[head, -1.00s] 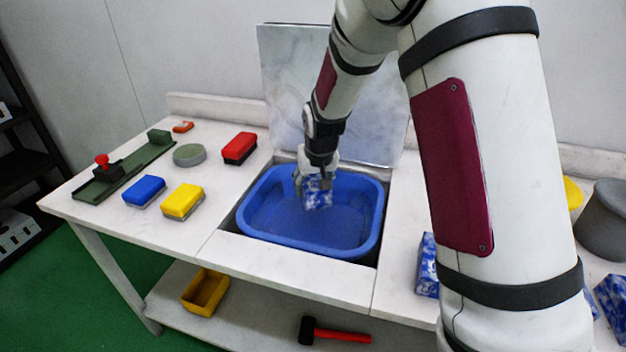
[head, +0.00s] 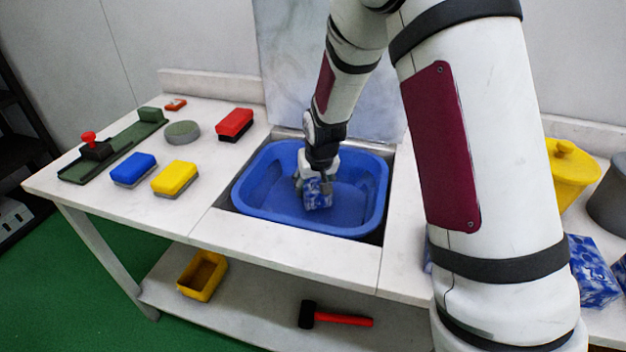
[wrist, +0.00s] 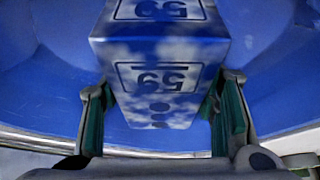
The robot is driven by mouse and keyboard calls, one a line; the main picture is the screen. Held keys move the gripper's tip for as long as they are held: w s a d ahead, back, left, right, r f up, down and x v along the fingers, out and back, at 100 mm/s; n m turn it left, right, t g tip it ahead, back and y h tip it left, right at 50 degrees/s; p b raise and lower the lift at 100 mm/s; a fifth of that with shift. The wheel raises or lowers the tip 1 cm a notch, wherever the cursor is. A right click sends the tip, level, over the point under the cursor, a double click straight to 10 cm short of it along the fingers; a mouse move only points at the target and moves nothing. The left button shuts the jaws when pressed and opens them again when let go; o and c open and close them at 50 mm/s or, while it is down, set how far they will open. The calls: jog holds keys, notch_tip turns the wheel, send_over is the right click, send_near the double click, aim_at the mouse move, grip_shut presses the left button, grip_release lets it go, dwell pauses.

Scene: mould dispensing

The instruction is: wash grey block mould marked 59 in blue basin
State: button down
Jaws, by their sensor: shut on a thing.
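The block mould (head: 318,196) looks mottled blue and white, not grey. In the wrist view the mould (wrist: 165,75) shows the mark 59 on two faces, upside down. My gripper (head: 315,176) points down and is shut on the mould. Its green-padded fingers (wrist: 160,100) lie on either side of the mould. The blue basin (head: 360,200) is set into the counter, and the mould is within its rim. I cannot tell whether the mould touches the basin floor. No water is clearly visible.
Left of the basin are a red-topped block (head: 235,123), yellow block (head: 176,176), blue block (head: 134,168), round grey-green disc (head: 182,131) and green rail (head: 115,160). Blue-white blocks (head: 592,270) and a yellow pot (head: 570,170) stand right. A mallet (head: 340,320) lies below.

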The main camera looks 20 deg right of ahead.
jog(key=shift+f+b, duration=1.8)
jog(key=shift+f, duration=1.3)
jog(key=shift+r+p, duration=4.7)
jog(key=shift+r, duration=3.4)
